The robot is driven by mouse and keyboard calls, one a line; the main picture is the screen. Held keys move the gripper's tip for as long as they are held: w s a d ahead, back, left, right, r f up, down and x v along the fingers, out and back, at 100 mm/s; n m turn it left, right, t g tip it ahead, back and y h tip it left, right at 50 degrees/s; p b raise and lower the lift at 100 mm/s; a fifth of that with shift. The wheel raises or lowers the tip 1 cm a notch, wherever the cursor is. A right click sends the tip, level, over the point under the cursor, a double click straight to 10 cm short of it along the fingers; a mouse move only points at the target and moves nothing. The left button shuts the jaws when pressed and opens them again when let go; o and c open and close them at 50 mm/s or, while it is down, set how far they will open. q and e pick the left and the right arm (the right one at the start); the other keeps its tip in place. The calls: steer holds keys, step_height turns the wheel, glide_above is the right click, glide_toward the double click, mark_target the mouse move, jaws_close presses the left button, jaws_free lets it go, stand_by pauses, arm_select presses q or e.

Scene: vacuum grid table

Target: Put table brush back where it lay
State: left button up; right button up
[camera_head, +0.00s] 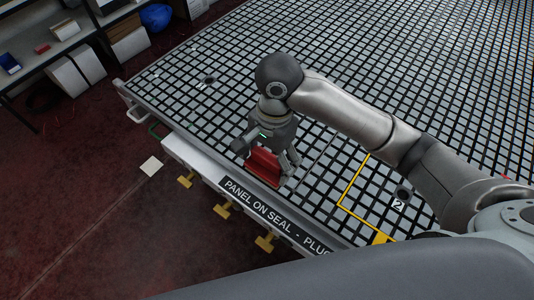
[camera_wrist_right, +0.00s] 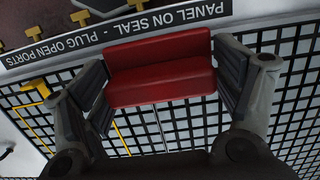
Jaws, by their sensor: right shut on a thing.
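The table brush shows as a red block (camera_head: 264,165) at the front edge of the grid table (camera_head: 330,105). My right gripper (camera_head: 268,158) points down at it, with its fingers on both sides of the block. In the right wrist view the red brush (camera_wrist_right: 160,72) lies between the two finger pads of my right gripper (camera_wrist_right: 160,85), and the gripper is shut on it. The brush is close to the table surface; I cannot tell whether it touches. Its bristles are hidden. My left gripper is not in view.
A label strip (camera_head: 275,213) reading "PANEL ON SEAL" runs along the table's front edge, with yellow valve handles (camera_head: 222,210) below. A yellow corner outline (camera_head: 352,186) marks the grid to the right. Shelves (camera_head: 75,45) stand at the far left. The grid behind the gripper is clear.

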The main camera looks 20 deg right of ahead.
steer(key=shift+w+f, duration=0.25)
steer(key=shift+w, duration=0.1)
steer(key=w+d+f, duration=0.1)
steer(key=w, duration=0.1)
steer(key=w+d+f, duration=0.1)
steer(key=w, duration=0.1)
steer(key=w+d+f, duration=0.1)
steer(key=w, duration=0.2)
steer(key=shift+d, duration=0.1)
steer(key=shift+c, duration=0.2)
steer(key=shift+o, duration=0.2)
steer(key=w+f, duration=0.1)
steer(key=w+d+f, duration=0.1)
steer(key=f, duration=0.1)
steer(key=w+f, duration=0.2)
steer(key=shift+d+p, duration=0.4)
steer(key=shift+w+d+f, duration=0.1)
steer(key=shift+w+f, duration=0.15)
steer(key=shift+f, duration=0.15)
step_height(320, 180, down, 3)
steer(key=shift+w+d+r+p, duration=0.1)
steer(key=shift+w+d+p, duration=0.05)
steer(key=shift+p, duration=0.5)
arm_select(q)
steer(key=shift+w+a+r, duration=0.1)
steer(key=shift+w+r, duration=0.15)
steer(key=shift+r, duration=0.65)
arm_select(e)
steer(key=shift+f, duration=0.4)
steer(key=shift+f, duration=0.1)
